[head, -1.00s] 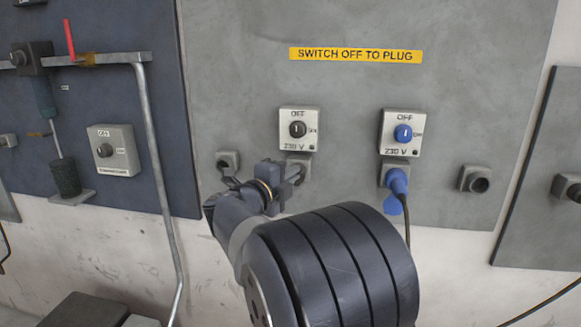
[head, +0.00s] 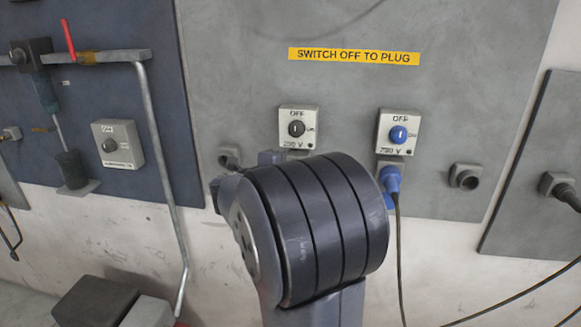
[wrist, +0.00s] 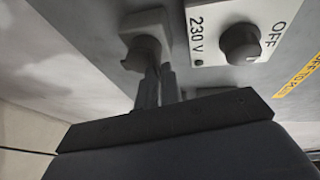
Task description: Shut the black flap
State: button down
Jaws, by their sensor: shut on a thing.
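My gripper (wrist: 160,76) is at the grey socket (wrist: 144,46) below the left switch box, in the wrist view. In the head view my arm's ringed joint covers the socket and the fingertips. The left switch box (head: 297,127) has a black knob, also in the wrist view (wrist: 240,43), marked OFF and 230 V.
The right switch box (head: 397,132) has a blue knob; a blue plug (head: 391,181) with a hanging cable sits below it. A metal pipe (head: 165,185) runs down on the left. A dark box (head: 98,300) stands at lower left.

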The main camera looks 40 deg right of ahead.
jog(key=c, duration=1.6)
grip_release()
jog(key=v, duration=1)
jog(key=shift+s+a, duration=0.1)
jog(key=shift+a, duration=0.3)
jog(key=shift+d, duration=0.1)
jog(key=b+x, duration=0.1)
jog(key=x, duration=0.9)
jog(key=shift+d+f, duration=0.1)
jog(key=shift+d, duration=0.2)
jog(key=shift+r+p, duration=0.2)
jog(key=shift+p, duration=0.3)
